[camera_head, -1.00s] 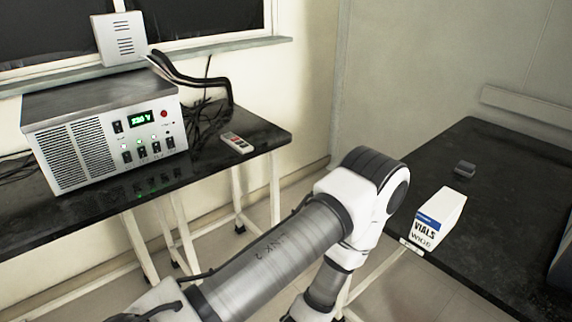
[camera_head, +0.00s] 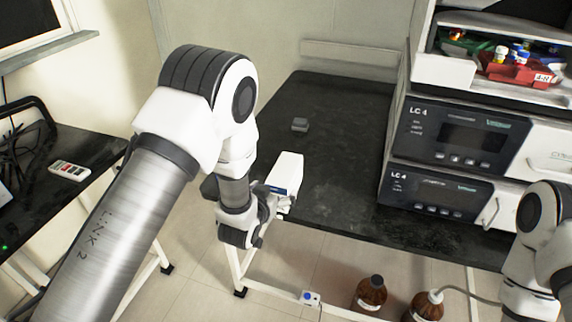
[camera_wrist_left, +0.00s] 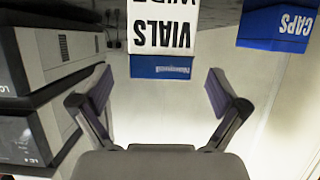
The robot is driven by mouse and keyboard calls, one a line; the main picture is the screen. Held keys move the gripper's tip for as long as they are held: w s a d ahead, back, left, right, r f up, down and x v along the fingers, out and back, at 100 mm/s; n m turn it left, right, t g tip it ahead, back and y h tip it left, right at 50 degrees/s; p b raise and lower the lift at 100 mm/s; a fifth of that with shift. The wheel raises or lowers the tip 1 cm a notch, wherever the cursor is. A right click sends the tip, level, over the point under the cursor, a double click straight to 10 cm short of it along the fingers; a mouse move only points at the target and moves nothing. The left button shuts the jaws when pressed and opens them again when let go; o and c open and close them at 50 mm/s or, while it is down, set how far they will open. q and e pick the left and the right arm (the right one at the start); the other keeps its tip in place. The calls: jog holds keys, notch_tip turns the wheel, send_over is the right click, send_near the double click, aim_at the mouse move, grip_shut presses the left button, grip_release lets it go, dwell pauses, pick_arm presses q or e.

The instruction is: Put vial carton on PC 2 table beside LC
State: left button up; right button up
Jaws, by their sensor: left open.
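The vial carton (camera_head: 287,170), a white box with a blue band, stands on the near left part of the dark table (camera_head: 345,115). In the left wrist view the carton (camera_wrist_left: 162,28) shows upside-down "VIALS" lettering and lies ahead between the fingers. My left gripper (camera_head: 268,203) is at the table's front edge, right by the carton, and hides its lower front. In the left wrist view the gripper (camera_wrist_left: 158,84) is open, with the fingers spread wider than the carton. An LC 4 instrument stack (camera_head: 450,140) stands on the table's right side. My right gripper is not in view.
A blue-and-white CAPS box (camera_wrist_left: 277,25) shows in the left wrist view. Brown bottles (camera_head: 371,295) stand below the table's front. A second dark table (camera_head: 95,145) with a remote (camera_head: 69,171) is at left.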

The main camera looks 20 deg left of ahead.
aim_at(284, 170)
pick_arm(q)
jog(key=r, duration=0.3)
jog(key=shift+w+d, duration=0.15)
jog(key=shift+w, duration=0.1)
jog(key=shift+w+t, duration=0.3)
jog(key=p+x, duration=0.1)
jog(key=x, duration=0.6)
jog(key=shift+w+f, duration=0.1)
jog(key=shift+f, duration=0.1)
grip_shut()
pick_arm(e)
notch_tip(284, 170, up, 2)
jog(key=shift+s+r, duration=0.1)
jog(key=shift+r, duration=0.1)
pick_arm(q)
jog(key=shift+r+p, duration=0.2)
jog(key=shift+p, duration=0.1)
